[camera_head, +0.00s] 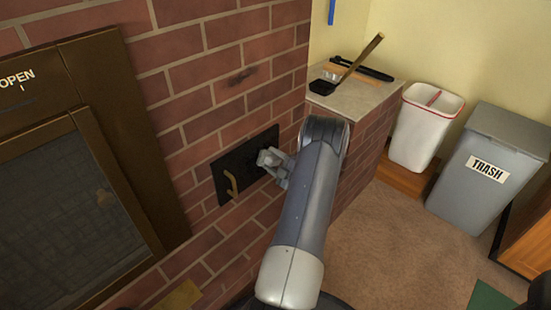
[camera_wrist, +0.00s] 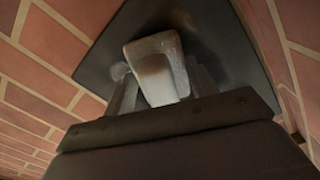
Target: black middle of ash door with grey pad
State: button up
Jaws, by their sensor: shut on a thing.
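The ash door (camera_head: 232,163) is a small black plate set in the brick wall, with a brass handle (camera_head: 231,184) on its lower left part. It also fills the upper middle of the wrist view (camera_wrist: 104,55). My gripper (camera_head: 268,159) is at the right part of the door in the head view. In the wrist view it is shut on a pale grey pad (camera_wrist: 154,62), held between the two fingers in front of the black surface. I cannot tell whether the pad touches the door. The pad is not clear in the head view, hidden by my gripper.
A large dark oven door (camera_head: 60,200) marked OPEN is at the left. A brick ledge (camera_head: 345,98) at the right carries a long-handled black tool (camera_head: 325,86). A white bin (camera_head: 425,125) and a grey trash bin (camera_head: 490,165) stand beyond it. Carpet at lower right is open.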

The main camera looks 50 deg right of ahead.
aim_at(273, 146)
jog(key=shift+w+a+r+p, duration=0.1)
jog(key=shift+a+p, duration=0.2)
jog(key=shift+a, duration=0.55)
jog(key=shift+w+a+f+p, duration=0.15)
jog(key=shift+a+p, duration=0.1)
jog(key=shift+a, duration=0.65)
jog(key=shift+w+a+r+p, duration=0.15)
jog(key=shift+a+p, duration=0.15)
jog(key=shift+a, duration=0.55)
jog(key=shift+w+a+p, duration=0.15)
jog(key=shift+a+p, duration=0.45)
jog(key=shift+a, duration=2.45)
jog(key=shift+w+r+p, duration=0.1)
jog(key=shift+r+p, duration=0.8)
jog(key=shift+r, duration=0.2)
jog(key=shift+s+d+f+b, duration=0.1)
jog(key=shift+s+d+b, duration=0.3)
jog(key=shift+d, duration=1.9)
jog(key=shift+s+d+b, duration=0.15)
jog(key=shift+d+b, duration=0.6)
jog(key=shift+d, duration=1.6)
jog(key=shift+s+d+f+b, duration=0.1)
jog(key=shift+s+d+b, duration=0.3)
jog(key=shift+d, duration=1.9)
jog(key=shift+w+d+r+b, duration=0.15)
jog(key=shift+d+b, duration=0.2)
jog(key=shift+d, duration=0.35)
